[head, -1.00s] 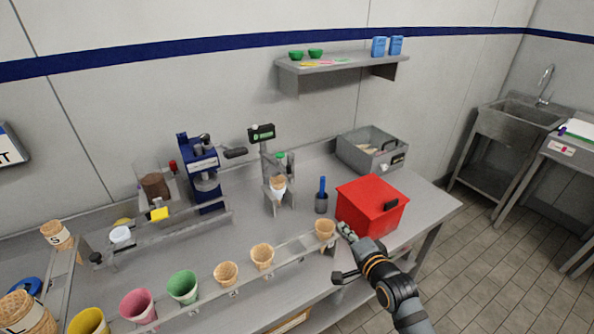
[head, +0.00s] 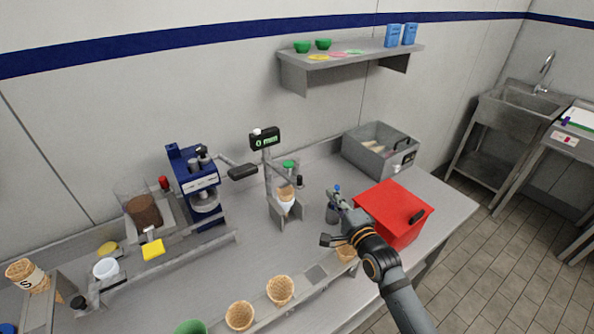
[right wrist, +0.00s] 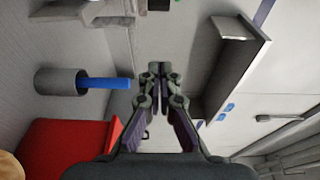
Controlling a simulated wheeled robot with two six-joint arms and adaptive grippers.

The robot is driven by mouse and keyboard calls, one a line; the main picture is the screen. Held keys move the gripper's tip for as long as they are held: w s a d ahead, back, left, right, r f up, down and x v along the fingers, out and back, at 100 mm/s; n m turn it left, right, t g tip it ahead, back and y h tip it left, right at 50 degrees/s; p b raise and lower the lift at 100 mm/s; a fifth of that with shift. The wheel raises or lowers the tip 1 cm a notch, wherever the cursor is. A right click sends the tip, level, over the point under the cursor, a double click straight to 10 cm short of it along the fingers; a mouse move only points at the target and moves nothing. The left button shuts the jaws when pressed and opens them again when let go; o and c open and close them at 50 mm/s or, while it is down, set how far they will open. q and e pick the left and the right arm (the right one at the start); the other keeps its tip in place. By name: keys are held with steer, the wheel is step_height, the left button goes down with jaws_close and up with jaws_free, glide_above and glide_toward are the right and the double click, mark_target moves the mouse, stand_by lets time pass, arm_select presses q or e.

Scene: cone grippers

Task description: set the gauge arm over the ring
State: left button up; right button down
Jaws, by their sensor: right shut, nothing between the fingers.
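The gauge has a dark display (head: 265,138) reading 0 mm on a grey post. A thin gauge arm (head: 283,174) with a dark knob (head: 299,181) runs to the right from the post. Below it a grey stand (head: 277,216) holds a cone in a white sleeve (head: 286,203); the ring around it is too small to make out. I cannot tell whether the arm is over the ring. My right gripper (head: 334,194) is shut and empty, right of the stand. In the right wrist view its fingertips (right wrist: 160,70) are together. My left gripper is out of view.
A grey cup (right wrist: 60,82) with a blue-handled tool (right wrist: 105,84) is close to my right gripper. A red box (head: 398,212) stands to the right. A cone rack (head: 316,273) runs along the front. A blue machine (head: 198,185) stands left of the gauge.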

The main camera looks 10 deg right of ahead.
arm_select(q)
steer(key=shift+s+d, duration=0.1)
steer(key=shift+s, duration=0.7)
arm_select(e)
steer(key=w+a, duration=0.4)
steer(key=w, duration=0.4)
steer(key=shift+a, duration=0.4)
steer(key=shift+r, duration=0.1)
